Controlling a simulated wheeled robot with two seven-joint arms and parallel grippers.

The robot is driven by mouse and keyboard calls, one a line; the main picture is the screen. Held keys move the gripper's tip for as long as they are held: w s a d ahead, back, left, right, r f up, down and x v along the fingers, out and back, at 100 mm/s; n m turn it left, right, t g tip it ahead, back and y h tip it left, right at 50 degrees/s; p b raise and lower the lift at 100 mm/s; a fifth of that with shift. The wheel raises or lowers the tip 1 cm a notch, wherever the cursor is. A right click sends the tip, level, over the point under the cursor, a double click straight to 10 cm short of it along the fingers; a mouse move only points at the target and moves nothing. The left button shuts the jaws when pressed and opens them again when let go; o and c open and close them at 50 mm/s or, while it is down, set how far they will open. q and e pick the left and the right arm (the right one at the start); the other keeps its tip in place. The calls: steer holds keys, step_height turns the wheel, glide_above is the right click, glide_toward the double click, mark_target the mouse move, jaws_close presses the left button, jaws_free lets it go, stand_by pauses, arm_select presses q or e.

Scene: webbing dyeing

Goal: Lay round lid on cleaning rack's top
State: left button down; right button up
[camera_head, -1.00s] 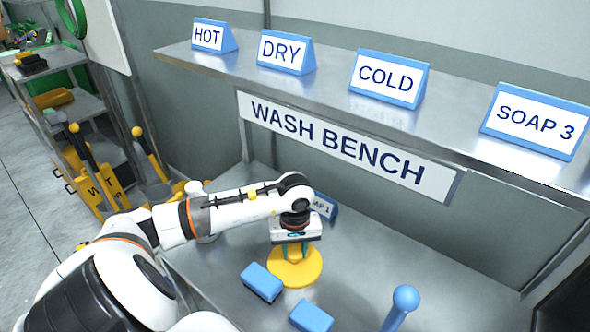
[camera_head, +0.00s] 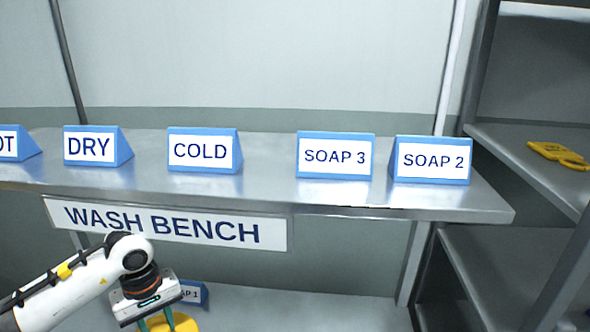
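The round yellow lid (camera_head: 185,323) shows at the bottom edge of the head view, low over or on the bench, partly cut off. My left gripper (camera_head: 157,322) points down at it, its teal fingers apart with yellow between them. I cannot tell whether they grip the lid. My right gripper is out of view. A grey metal rack (camera_head: 500,236) stands at the right with several shelves; no label on it shows, so I cannot tell if it is the cleaning rack.
A metal shelf (camera_head: 270,192) above the WASH BENCH sign (camera_head: 165,224) carries several blue label blocks, including SOAP 2 (camera_head: 432,160). A SOAP 1 block (camera_head: 193,292) stands behind the gripper. A yellow object (camera_head: 558,154) lies on the right rack's shelf. Bench (camera_head: 300,306) is clear right of the gripper.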

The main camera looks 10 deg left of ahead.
arm_select(q)
steer(key=s+d+m, duration=0.3)
steer(key=d+m, duration=0.7)
steer(key=d, duration=0.5)
steer(key=shift+s+d+f, duration=0.15)
steer(key=shift+d, duration=0.25)
